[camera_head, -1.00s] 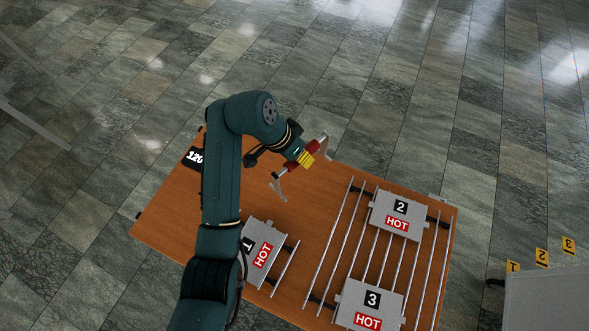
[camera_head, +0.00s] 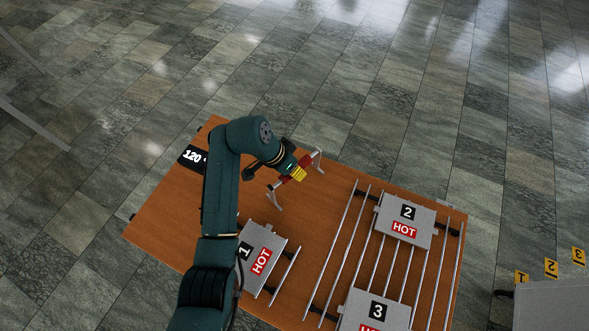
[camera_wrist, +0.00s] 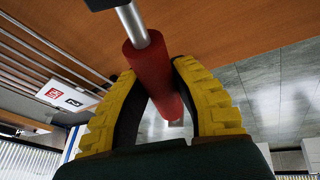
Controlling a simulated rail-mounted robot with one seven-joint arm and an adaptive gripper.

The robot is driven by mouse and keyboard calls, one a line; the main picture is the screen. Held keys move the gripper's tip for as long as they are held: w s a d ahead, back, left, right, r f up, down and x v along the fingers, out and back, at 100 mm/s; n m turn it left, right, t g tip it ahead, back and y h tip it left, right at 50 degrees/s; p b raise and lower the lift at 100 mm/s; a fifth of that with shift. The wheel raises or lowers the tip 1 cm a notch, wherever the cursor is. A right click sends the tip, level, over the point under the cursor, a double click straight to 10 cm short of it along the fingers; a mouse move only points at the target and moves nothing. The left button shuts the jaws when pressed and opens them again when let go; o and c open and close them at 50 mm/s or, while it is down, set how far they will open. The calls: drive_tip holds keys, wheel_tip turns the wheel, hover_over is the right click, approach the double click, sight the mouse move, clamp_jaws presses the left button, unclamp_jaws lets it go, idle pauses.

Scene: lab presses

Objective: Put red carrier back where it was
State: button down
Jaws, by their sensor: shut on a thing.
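The red carrier (camera_head: 285,181) is a red grip bar with a bent grey metal bracket at each end. My gripper (camera_head: 297,174) has yellow fingers shut around the red bar. In the head view the carrier hangs over the back part of the brown table, apart from the plates. In the wrist view the red bar (camera_wrist: 145,65) runs between the two yellow fingers, with a metal rod coming out of its upper end. The carrier's height above the table is hard to tell.
Grey HOT plates 1 (camera_head: 260,256), 2 (camera_head: 405,219) and 3 (camera_head: 372,312) stand with metal rails on the brown table (camera_head: 165,232). Tags 1 to 3 stand by a grey cabinet (camera_head: 553,305) at lower right.

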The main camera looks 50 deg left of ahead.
drive_tip(key=shift+r, duration=0.15)
drive_tip(key=c, duration=1)
unclamp_jaws()
drive_tip(key=shift+f, duration=0.25)
drive_tip(key=shift+o, duration=0.2)
drive_tip(key=p+v, duration=0.2)
drive_tip(key=v, duration=1)
drive_tip(key=shift+r, duration=0.15)
